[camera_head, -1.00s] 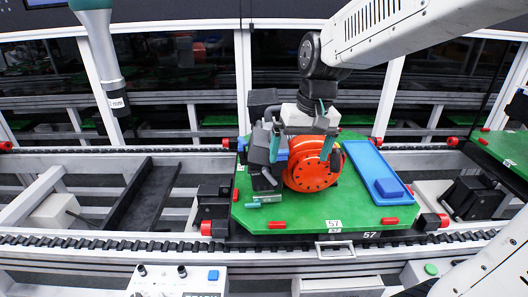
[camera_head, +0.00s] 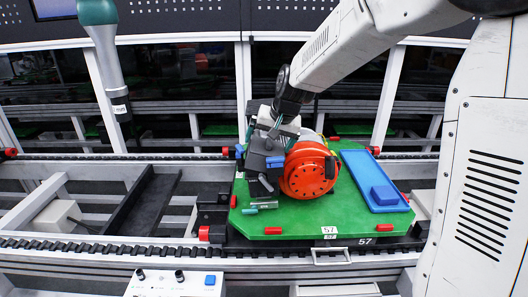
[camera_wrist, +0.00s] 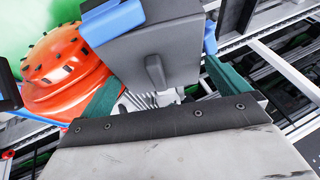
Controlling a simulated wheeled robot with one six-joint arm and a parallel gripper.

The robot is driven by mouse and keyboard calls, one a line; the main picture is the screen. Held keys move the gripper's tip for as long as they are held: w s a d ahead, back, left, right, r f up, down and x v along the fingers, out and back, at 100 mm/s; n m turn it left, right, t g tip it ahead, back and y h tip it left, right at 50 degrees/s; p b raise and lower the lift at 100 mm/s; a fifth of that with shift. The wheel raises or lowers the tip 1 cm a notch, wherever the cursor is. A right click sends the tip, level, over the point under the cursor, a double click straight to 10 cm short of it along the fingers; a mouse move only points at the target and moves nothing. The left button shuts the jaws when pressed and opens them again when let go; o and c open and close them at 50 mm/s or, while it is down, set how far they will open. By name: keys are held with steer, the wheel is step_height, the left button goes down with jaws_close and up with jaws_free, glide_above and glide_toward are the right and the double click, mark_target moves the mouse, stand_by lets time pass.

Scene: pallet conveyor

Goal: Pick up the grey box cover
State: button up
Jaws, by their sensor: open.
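The grey box cover (camera_wrist: 152,52) fills the upper middle of the wrist view, with a raised grey ridge on it and blue clips at its sides. In the head view the dark grey box (camera_head: 262,167) stands on the green pallet, left of the orange motor, partly hidden by my gripper. My gripper (camera_wrist: 163,72) is open. Its two green fingers lie on either side of the cover's near end, with the ridge between them. In the head view my gripper (camera_head: 275,138) is above the box. Contact with the cover cannot be told.
The orange motor (camera_head: 305,176) stands close to the right of the box. A blue tray (camera_head: 358,170) with a blue block (camera_head: 385,195) lies at the green pallet's (camera_head: 310,222) right. Small metal parts (camera_head: 262,205) lie before the box. A grey-green post (camera_head: 110,65) hangs at left.

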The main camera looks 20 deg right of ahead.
mark_target(269, 141)
steer(key=shift+w+f, duration=0.2)
steer(key=shift+f, duration=0.2)
steer(key=c, duration=0.7)
steer(key=shift+c, duration=0.2)
step_height(269, 141, up, 15)
stand_by(0.5)
